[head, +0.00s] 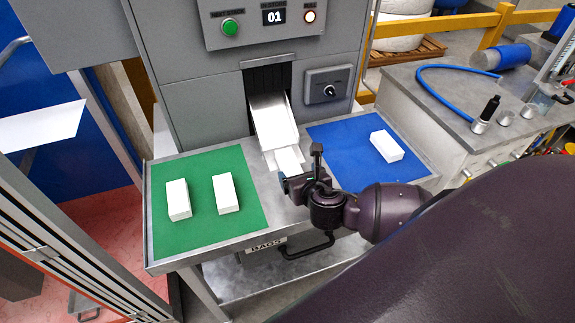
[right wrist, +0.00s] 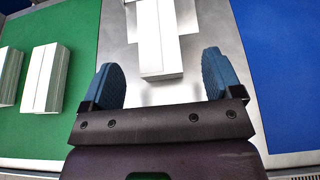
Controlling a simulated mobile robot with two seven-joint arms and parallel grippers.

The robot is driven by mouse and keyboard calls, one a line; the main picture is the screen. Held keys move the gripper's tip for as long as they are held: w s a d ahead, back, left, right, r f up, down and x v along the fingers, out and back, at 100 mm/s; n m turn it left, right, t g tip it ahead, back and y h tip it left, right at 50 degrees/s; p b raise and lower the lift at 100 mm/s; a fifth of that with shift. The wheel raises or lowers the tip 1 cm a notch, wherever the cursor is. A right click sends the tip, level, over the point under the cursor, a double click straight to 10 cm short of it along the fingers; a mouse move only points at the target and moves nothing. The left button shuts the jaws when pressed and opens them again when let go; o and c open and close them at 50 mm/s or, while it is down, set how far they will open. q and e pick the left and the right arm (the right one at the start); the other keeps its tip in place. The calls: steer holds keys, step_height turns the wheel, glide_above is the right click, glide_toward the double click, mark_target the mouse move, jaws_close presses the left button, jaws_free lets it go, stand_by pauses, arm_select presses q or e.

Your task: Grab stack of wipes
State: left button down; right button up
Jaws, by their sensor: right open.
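A white stack of wipes (head: 289,160) lies at the foot of the machine's chute, on the bare metal strip between the green and blue mats. It also shows in the right wrist view (right wrist: 160,45), with its near end just ahead of and between my blue fingertips. My right gripper (head: 290,179) is low over the table at the near end of this stack. It is open and empty, one finger to each side in the right wrist view (right wrist: 160,75). Contact with the stack is not visible. My left gripper is not in view.
Two white stacks stand on the green mat (head: 203,240), and another white stack (head: 387,146) on the blue mat (head: 345,165). The white chute (head: 273,120) slopes down from the grey machine (head: 190,85). A handle (head: 307,246) projects below the table's front edge.

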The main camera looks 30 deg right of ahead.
mark_target(291, 168)
steer(key=shift+x, duration=2.85)
steer(key=shift+a+f, duration=0.15)
steer(key=shift+a, duration=0.05)
steer(key=c, duration=1)
